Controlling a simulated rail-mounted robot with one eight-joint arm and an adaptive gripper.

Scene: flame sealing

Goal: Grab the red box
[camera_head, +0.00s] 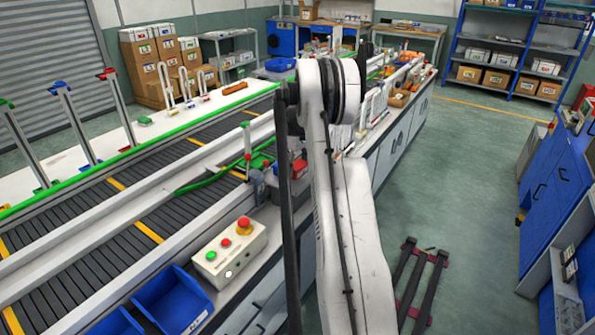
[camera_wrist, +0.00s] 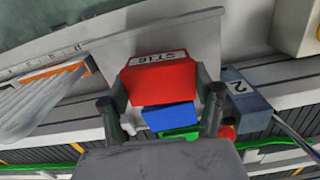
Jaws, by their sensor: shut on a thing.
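The red box (camera_wrist: 158,78) has a white printed label and sits between the two dark fingers of my gripper (camera_wrist: 160,106) in the wrist view. The fingers are shut on its sides. A small blue block (camera_wrist: 170,117) and a green part (camera_wrist: 180,134) show just below the red box, between the fingers. In the head view my arm hides the gripper, and a red patch (camera_head: 299,168) shows beside the arm above the bench edge; I cannot tell if it is the same box.
A grey-blue holder marked 2 (camera_wrist: 243,97) stands close to the right finger. In the head view, a control box with buttons (camera_head: 229,249), a blue bin (camera_head: 172,302) and the conveyor (camera_head: 122,235) lie to the left of my arm. The floor on the right is mostly open.

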